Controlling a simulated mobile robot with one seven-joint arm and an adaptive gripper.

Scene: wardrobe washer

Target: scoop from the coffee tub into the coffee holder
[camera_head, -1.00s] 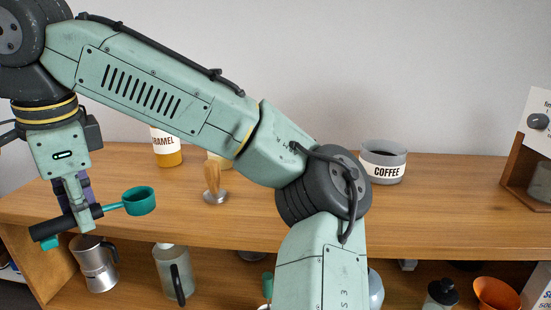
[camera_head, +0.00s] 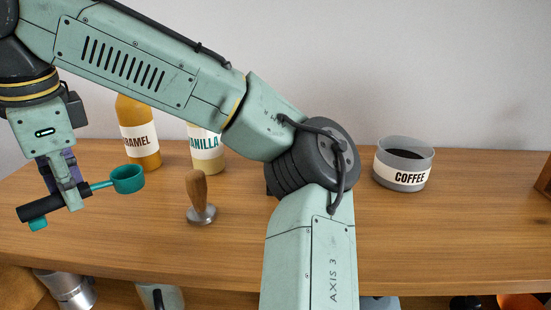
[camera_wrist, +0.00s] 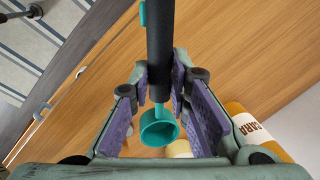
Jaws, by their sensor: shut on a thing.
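The coffee tub (camera_head: 402,181), a grey round tub with a COFFEE label and dark contents, stands on the wooden counter at the right. My gripper (camera_head: 72,200) is far to its left, above the counter's left part. The cup points right in the head view. In the wrist view the black handle (camera_wrist: 160,50) runs between the purple finger pads, with the teal cup (camera_wrist: 159,128) below it.
A caramel bottle (camera_head: 139,142) and a vanilla bottle (camera_head: 207,151) stand at the back left. A tamper with wooden handle (camera_head: 198,190) stands before them. The counter (camera_head: 450,235) is clear at the front right. A metal jug (camera_head: 68,288) sits below.

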